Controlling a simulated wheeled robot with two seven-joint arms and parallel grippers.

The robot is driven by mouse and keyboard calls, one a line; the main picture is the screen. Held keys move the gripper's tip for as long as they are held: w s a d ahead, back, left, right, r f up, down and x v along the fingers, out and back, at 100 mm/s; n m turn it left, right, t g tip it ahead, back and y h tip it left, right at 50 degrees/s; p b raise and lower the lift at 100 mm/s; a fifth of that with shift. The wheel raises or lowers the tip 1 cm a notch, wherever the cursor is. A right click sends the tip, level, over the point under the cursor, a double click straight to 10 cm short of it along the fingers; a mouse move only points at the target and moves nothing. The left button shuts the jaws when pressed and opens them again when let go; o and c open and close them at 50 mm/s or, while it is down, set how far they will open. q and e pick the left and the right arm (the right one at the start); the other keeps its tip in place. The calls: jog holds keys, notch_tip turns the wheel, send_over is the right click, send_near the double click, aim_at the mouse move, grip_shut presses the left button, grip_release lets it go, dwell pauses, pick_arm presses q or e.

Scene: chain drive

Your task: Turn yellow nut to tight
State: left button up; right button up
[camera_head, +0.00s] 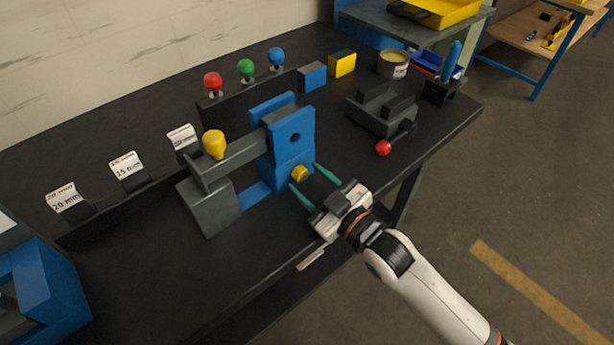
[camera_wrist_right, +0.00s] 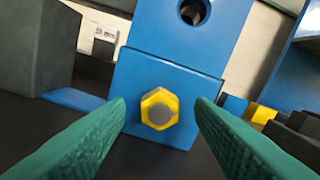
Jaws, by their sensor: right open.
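The yellow nut (camera_head: 299,173) sits on the front face of the blue block (camera_head: 292,150), below a round hole. In the right wrist view the yellow nut (camera_wrist_right: 159,108) shows as a hexagon with a grey centre, on the lower blue plate (camera_wrist_right: 150,75). My right gripper (camera_head: 303,179) is open, with its green fingers pointing at the nut. In the right wrist view its fingers (camera_wrist_right: 160,112) lie to the left and right of the nut, with gaps on both sides and no visible contact. My left gripper is not in view.
A grey arm with a yellow knob (camera_head: 214,144) stands left of the blue block. A dark vise with a red knob (camera_head: 383,148) is to the right. Red, green and blue knobs (camera_head: 246,69) stand behind. The table front (camera_head: 170,290) is clear.

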jog(key=shift+w+a, duration=0.4)
jog(key=shift+w, duration=0.1)
jog(key=c, duration=1)
jog(key=shift+r+m+p, duration=0.2)
jog(key=shift+m+p, duration=1.2)
jog(key=shift+p, duration=0.15)
jog(key=m+p, duration=0.2)
jog(key=shift+d+m, duration=0.1)
jog(key=shift+m, duration=0.2)
jog(key=shift+f+m+p, duration=0.15)
jog(key=shift+m+p, duration=0.15)
jog(key=shift+m, duration=0.6)
